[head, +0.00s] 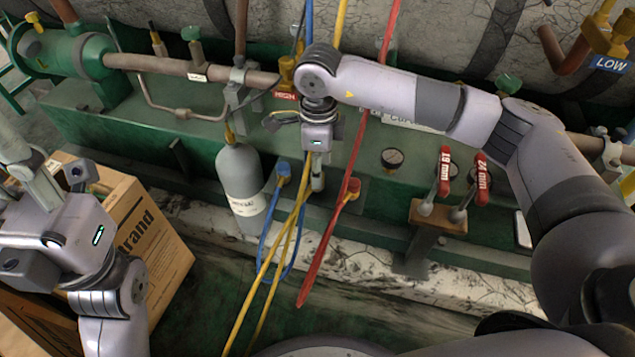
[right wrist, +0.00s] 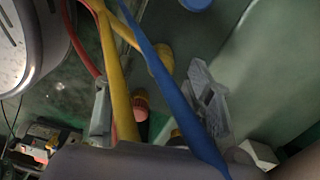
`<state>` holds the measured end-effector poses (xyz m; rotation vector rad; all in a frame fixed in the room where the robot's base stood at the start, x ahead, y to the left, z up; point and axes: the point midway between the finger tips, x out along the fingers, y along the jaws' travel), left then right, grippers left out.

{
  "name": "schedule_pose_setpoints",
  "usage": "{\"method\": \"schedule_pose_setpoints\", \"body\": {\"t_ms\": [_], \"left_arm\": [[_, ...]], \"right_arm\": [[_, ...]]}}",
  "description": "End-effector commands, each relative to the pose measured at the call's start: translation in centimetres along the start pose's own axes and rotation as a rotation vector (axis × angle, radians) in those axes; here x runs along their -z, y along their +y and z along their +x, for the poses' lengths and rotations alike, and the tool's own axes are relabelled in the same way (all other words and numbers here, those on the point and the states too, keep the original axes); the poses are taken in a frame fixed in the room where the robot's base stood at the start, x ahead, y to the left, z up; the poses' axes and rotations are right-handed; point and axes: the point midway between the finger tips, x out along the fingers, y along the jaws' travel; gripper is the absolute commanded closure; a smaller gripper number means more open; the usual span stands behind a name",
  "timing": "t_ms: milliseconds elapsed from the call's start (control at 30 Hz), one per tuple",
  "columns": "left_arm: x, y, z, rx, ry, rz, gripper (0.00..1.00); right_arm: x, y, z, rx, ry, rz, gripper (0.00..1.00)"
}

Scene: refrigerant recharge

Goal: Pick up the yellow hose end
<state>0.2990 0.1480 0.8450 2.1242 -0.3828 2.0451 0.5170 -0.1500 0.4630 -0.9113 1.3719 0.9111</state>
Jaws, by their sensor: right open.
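The yellow hose (head: 262,280) rises from the bottom edge of the head view towards my right gripper (head: 318,178). Its end is hard to make out there, partly hidden by the gripper. In the right wrist view the yellow hose (right wrist: 117,70) runs between the two spread fingers of my right gripper (right wrist: 152,100). A yellow fitting (right wrist: 162,62) shows behind the hoses; I cannot tell whether it is the hose end. My right gripper is open. My left gripper (head: 28,165) is at the far left, by the cardboard box; its jaw state is unclear.
A blue hose (head: 264,240) hangs beside the yellow one and crosses in front of it in the right wrist view. A red hose (head: 325,250) hangs to the right. A grey cylinder (head: 240,185) stands left. Red-handled valves (head: 444,170) are right. A cardboard box (head: 160,235) stands lower left.

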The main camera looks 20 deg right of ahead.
Motion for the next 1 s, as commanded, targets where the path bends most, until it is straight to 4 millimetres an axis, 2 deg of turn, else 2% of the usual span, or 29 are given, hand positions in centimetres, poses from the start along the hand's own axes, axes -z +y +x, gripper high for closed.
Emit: {"method": "schedule_pose_setpoints", "body": {"t_ms": [33,167,467,1000], "left_arm": [[0.1,0.1,-0.2,-0.006,0.018,0.002,0.60],[0.2,0.2,0.3,-0.015,0.041,0.005,0.60],[0.3,0.2,0.8,-0.019,0.047,0.006,0.60],[0.3,0.2,0.7,-0.019,0.048,0.006,0.60]], "right_arm": [[0.0,-0.1,1.2,-0.001,0.000,0.001,0.52],[0.0,-0.1,2.6,-0.001,0.000,0.001,0.52],[0.0,-0.1,2.9,0.000,0.000,0.000,0.52],[0.0,-0.1,2.9,0.000,0.000,0.000,0.87]]}}
